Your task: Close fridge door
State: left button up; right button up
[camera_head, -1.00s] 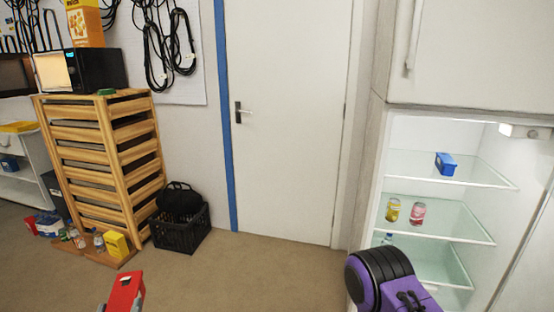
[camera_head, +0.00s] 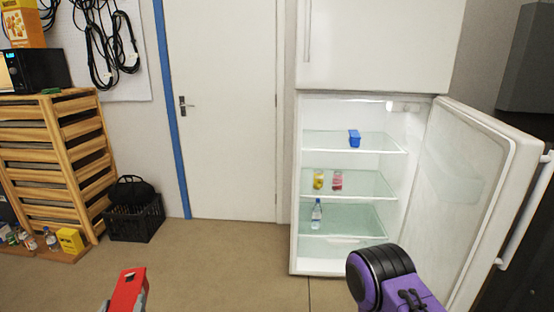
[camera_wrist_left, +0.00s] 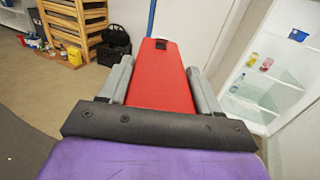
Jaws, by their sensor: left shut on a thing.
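The white fridge (camera_head: 294,190) stands right of centre in the head view. Its lower door (camera_head: 470,180) is swung wide open to the right, with a white handle (camera_head: 524,215) on its outer side. The open fridge also shows at the right of the left wrist view (camera_wrist_left: 245,110). My left gripper (camera_wrist_left: 163,82) is shut on a red flat-topped item (camera_wrist_left: 160,72), its grey fingers on either side. That item also shows at the bottom left of the head view (camera_head: 126,290). The gripper is well apart from the door. My right gripper is not visible; only my purple arm shows.
Inside the fridge are a blue box (camera_head: 354,138), a yellow can (camera_head: 318,180), a pink can (camera_head: 337,180) and a bottle (camera_head: 316,214). A wooden drawer rack (camera_head: 55,155) and a black crate (camera_head: 134,222) stand left. The floor between is clear.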

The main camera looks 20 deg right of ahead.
aim_at(476, 171)
jog(key=z, duration=1.8)
